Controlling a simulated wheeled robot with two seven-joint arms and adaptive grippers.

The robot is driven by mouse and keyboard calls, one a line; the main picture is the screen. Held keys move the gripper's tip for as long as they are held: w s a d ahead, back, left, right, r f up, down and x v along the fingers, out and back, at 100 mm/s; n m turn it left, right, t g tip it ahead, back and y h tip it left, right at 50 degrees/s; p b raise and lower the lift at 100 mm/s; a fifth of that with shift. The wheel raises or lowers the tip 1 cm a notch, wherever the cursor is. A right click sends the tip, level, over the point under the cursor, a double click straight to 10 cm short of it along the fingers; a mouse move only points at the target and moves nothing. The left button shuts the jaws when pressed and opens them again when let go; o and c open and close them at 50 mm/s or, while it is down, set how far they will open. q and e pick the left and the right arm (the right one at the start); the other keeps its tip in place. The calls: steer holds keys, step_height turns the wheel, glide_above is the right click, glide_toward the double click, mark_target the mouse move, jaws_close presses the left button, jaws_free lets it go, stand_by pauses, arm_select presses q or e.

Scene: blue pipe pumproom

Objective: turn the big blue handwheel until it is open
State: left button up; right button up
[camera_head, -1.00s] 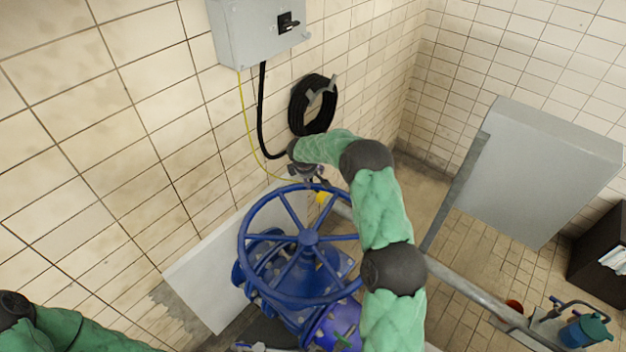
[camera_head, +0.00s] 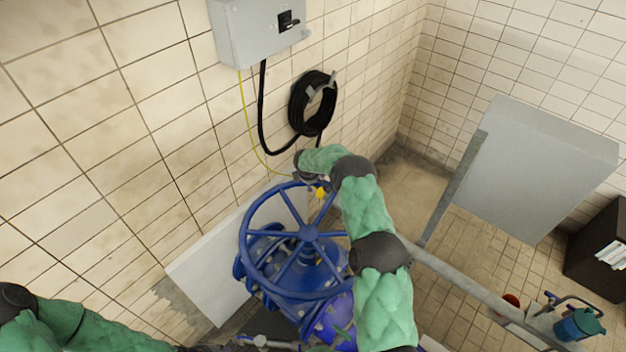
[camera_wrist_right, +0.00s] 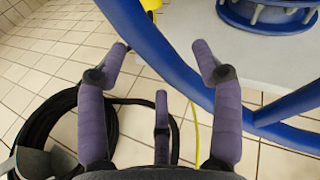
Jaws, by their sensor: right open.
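The big blue handwheel (camera_head: 309,233) sits on a blue valve body (camera_head: 290,275) in the middle of the head view. Its rim also crosses the right wrist view (camera_wrist_right: 172,52). My right gripper (camera_head: 318,187) is at the far side of the rim in the head view. In the right wrist view its purple fingers (camera_wrist_right: 160,62) are spread, with the rim passing just beyond and between the fingertips. I cannot tell whether they touch it. My left arm enters at the lower left; a gripper near the bottom edge (camera_head: 240,345) is cut off and unclear.
A grey switch box (camera_head: 260,30) and a coiled black hose (camera_head: 314,103) hang on the tiled wall left of my right arm. A grey panel (camera_head: 535,170) and a pipe rail (camera_head: 465,285) stand to the right.

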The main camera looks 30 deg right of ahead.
steer(key=shift+w+d+f, duration=0.1)
steer(key=shift+w+f, duration=0.05)
steer(key=shift+f, duration=0.25)
